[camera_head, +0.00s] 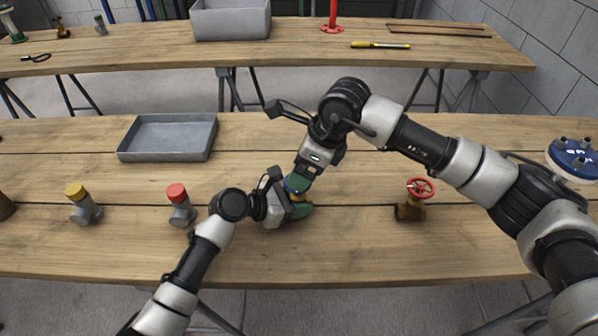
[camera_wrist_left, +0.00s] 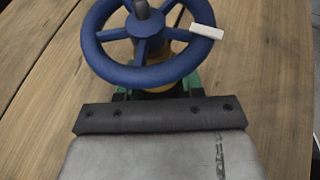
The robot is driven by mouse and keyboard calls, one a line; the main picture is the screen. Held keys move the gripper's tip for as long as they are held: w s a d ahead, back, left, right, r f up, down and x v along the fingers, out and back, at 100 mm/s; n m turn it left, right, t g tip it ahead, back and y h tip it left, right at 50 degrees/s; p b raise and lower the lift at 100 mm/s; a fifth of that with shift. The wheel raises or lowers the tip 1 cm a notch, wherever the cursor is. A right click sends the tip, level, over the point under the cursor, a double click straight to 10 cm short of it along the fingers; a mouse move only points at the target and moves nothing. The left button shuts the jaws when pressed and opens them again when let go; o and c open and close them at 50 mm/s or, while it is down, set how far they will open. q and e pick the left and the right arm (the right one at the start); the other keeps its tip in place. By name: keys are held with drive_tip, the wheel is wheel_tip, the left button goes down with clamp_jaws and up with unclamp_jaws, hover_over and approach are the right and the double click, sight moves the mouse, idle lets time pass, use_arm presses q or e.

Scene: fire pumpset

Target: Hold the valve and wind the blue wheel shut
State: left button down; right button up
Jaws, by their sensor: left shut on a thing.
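The valve with the blue wheel (camera_head: 295,187) is at the middle of the near table, mostly hidden by my grippers in the head view. In the left wrist view its spoked blue wheel (camera_wrist_left: 150,75) shows with a white mark on the right of the rim, above a brass-coloured body (camera_wrist_left: 158,84). My left gripper (camera_head: 298,207) is shut on the valve from the left, low down below the wheel. My right gripper (camera_head: 298,182) points down at the wheel from above. Whether its fingers are open or touch the rim cannot be told.
On the near table (camera_head: 350,260) stand a red-wheeled brass valve (camera_head: 411,208) to the right, red-capped (camera_head: 180,205) and yellow-capped (camera_head: 82,205) fittings to the left, and a grey tray (camera_head: 168,138) behind. A blue round part (camera_head: 572,160) lies at the right end.

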drive_tip(key=v, duration=0.8)
drive_tip(key=w+n+g+h, duration=0.1)
drive_tip(key=w+n+g, duration=0.35)
drive_tip(key=n, duration=0.75)
drive_tip(key=x, duration=1.2)
drive_tip(key=shift+w+a, duration=0.3)
drive_tip(key=shift+c, duration=0.3)
drive_tip(key=c, duration=0.9)
